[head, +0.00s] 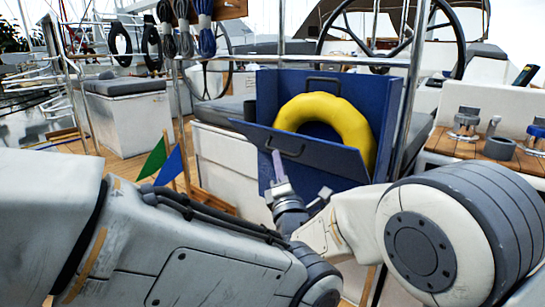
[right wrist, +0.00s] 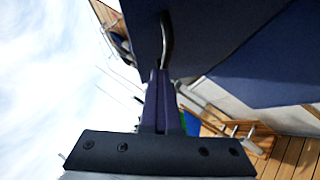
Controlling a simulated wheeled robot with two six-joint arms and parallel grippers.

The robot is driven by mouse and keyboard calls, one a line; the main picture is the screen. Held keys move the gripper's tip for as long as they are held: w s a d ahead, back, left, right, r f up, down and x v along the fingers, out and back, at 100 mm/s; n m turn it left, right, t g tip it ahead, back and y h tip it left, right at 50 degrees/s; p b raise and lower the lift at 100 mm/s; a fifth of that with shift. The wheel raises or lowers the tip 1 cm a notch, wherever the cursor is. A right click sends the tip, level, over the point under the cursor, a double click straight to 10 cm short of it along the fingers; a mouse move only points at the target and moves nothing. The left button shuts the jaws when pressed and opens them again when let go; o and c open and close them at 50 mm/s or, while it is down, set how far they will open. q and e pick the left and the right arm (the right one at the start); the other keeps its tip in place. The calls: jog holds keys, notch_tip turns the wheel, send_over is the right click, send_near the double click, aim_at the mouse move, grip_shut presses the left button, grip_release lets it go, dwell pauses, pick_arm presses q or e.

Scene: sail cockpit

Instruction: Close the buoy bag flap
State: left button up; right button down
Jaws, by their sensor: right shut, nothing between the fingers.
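The blue buoy bag (head: 268,95) hangs on the rail with a yellow horseshoe buoy (head: 327,107) in it. Its flap (head: 330,160) is partly open, tilted out from the bag at the front. A dark handle (head: 287,146) is on the flap's outer face. My right gripper (head: 277,160) is shut and empty, its fingertips at or just below the handle. In the right wrist view the shut fingers (right wrist: 161,80) point at the handle (right wrist: 167,40); I cannot tell whether they touch it. My left gripper is out of view.
A steering wheel (head: 390,35) stands behind the bag. Winches (head: 466,123) sit on the right coaming. Coiled ropes (head: 187,30) hang from the rail at upper left. A green flag (head: 152,158) and a blue flag (head: 170,166) stand left of the bag.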

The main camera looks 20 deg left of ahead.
aim_at(290, 134)
jog(key=w+r+m+h+p, duration=0.1)
jog(key=r+p, duration=0.1)
jog(key=p, duration=0.1)
jog(key=w+d+r+m+g+h+p, duration=0.1)
jog(key=r+p, duration=0.1)
jog(key=p, duration=0.2)
jog(key=w+r+m+g+h+p, duration=0.1)
jog(key=r+m+p, duration=0.1)
jog(key=p, duration=0.1)
jog(key=shift+w+d+r+p, duration=0.2)
jog(key=shift+w+r+p, duration=0.05)
jog(key=shift+p, duration=0.05)
jog(key=w+p, duration=0.1)
jog(key=w+r+m+g+p, duration=0.1)
jog(key=p, duration=0.1)
jog(key=w+d+r+m+h+p, duration=0.1)
jog(key=p, duration=0.1)
jog(key=shift+g, duration=0.4)
jog(key=shift+w+p, duration=0.35)
jog(key=shift+p, duration=0.25)
jog(key=shift+w+d+r+p, duration=0.2)
jog(key=shift+w+d+p, duration=0.1)
jog(key=shift+w+p, duration=0.4)
